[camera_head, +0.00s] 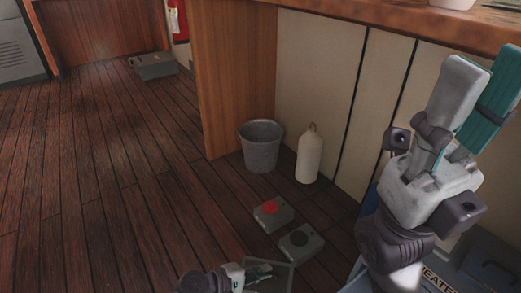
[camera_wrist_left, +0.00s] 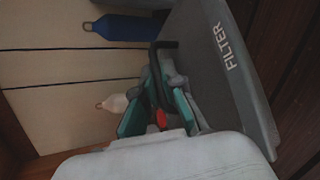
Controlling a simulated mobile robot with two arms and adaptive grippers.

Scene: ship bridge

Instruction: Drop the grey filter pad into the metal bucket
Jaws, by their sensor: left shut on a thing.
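The grey filter pad (camera_head: 281,284) is a flat dark slab with a pale edge at the bottom of the head view. It fills the right of the left wrist view (camera_wrist_left: 215,85), where it bears the word FILTER. My left gripper (camera_head: 262,272) is shut on it near one edge; its teal fingers also show in the left wrist view (camera_wrist_left: 157,85). The metal bucket (camera_head: 260,152) stands upright on the floor by the wooden panel, beyond the left gripper and apart from it. My right gripper (camera_head: 478,85) points upward at the right; its finger gap is unclear.
A white bottle (camera_head: 309,158) stands right of the bucket. A red-button box (camera_head: 272,214) and a black-button box (camera_head: 301,242) lie between pad and bucket. A blue bottle (camera_wrist_left: 125,27) is by the wall. A HEATER-labelled case (camera_head: 470,275) is lower right.

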